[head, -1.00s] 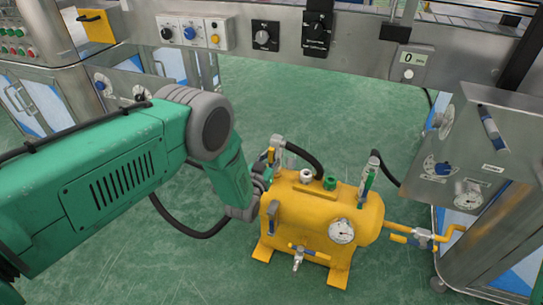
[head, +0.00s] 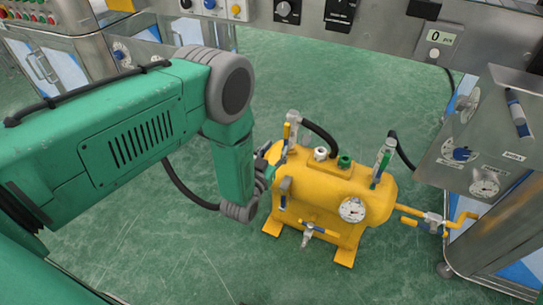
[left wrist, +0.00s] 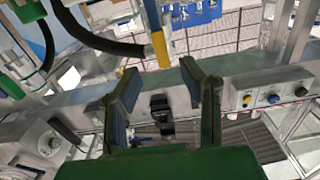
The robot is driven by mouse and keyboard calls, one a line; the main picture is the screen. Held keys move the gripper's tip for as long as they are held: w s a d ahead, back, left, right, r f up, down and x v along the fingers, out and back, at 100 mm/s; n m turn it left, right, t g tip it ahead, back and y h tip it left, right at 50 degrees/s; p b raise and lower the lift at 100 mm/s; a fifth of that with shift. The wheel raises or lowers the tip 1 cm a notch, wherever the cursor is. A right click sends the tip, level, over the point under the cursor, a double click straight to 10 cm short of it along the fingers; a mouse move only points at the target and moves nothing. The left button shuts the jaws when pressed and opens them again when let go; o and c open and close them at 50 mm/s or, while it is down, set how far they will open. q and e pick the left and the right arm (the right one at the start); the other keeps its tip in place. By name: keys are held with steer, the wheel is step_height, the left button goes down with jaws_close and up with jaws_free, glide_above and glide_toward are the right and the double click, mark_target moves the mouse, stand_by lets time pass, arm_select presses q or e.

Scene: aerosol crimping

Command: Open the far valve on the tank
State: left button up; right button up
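The yellow tank (head: 325,200) stands on the green floor. A valve with a yellow lever (head: 284,140) is at its back left, beside a black hose. My left gripper (head: 266,172) is at the tank's left end, close to the yellow-lever valve; contact cannot be told. In the left wrist view its fingers (left wrist: 163,85) are spread and empty, with a yellow lever (left wrist: 160,46) just beyond them. My right gripper is not in view.
A round gauge (head: 352,210) is on the tank's front. A control rail (head: 400,40) crosses behind. Black hoses hang around the tank. Floor in front is clear.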

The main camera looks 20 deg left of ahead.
arm_select(q)
steer(key=shift+s, duration=1.7)
steer(key=shift+a, duration=0.1)
steer(key=s+a+r+g+p, duration=0.1)
steer(key=s+g+p, duration=0.3)
steer(key=s, duration=1.3)
steer(key=s+a+r+g+p, duration=0.2)
steer(key=s+a+g+p, duration=0.2)
steer(key=s+g, duration=0.9)
steer(key=s, duration=0.4)
steer(key=shift+s+a+y+p, duration=0.2)
steer(key=shift+s+y+p, duration=0.1)
steer(key=shift+s+p, duration=0.1)
